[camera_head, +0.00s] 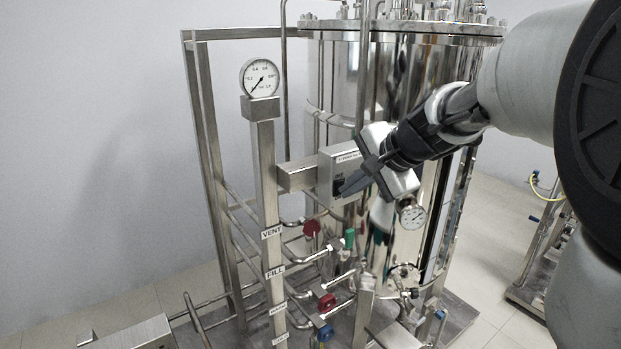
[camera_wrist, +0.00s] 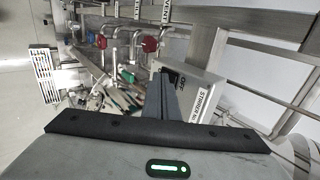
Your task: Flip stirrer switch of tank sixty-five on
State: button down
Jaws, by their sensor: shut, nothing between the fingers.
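A grey switch box (camera_head: 328,165) sits on a bracket at the front of the shiny steel tank (camera_head: 335,75). Its label reads "STIRRER" in the wrist view (camera_wrist: 203,103); the rest, including any tank number, is too small or cut off to read. A dark switch (camera_head: 338,184) is on the box face, partly hidden by my fingers. I cannot tell its position. My gripper (camera_head: 345,191) is shut and empty, its tips at the lower part of the box face, close to the switch. In the wrist view the shut fingers (camera_wrist: 158,95) overlap the box; contact is unclear.
A dial gauge (camera_head: 260,78) tops a post with VENT and FILL labels left of the box. Red (camera_head: 312,228), green (camera_head: 349,238) and blue (camera_head: 325,333) valve handles and pipes lie below.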

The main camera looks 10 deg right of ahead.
jog(key=shift+f, duration=0.1)
jog(key=shift+w+a+f+b, duration=0.1)
jog(key=shift+f+b, duration=0.1)
jog(key=shift+b, duration=0.2)
jog(key=shift+r, duration=0.25)
jog(key=shift+p, duration=0.3)
jog(key=shift+r+p, duration=0.5)
jog(key=shift+r, duration=0.35)
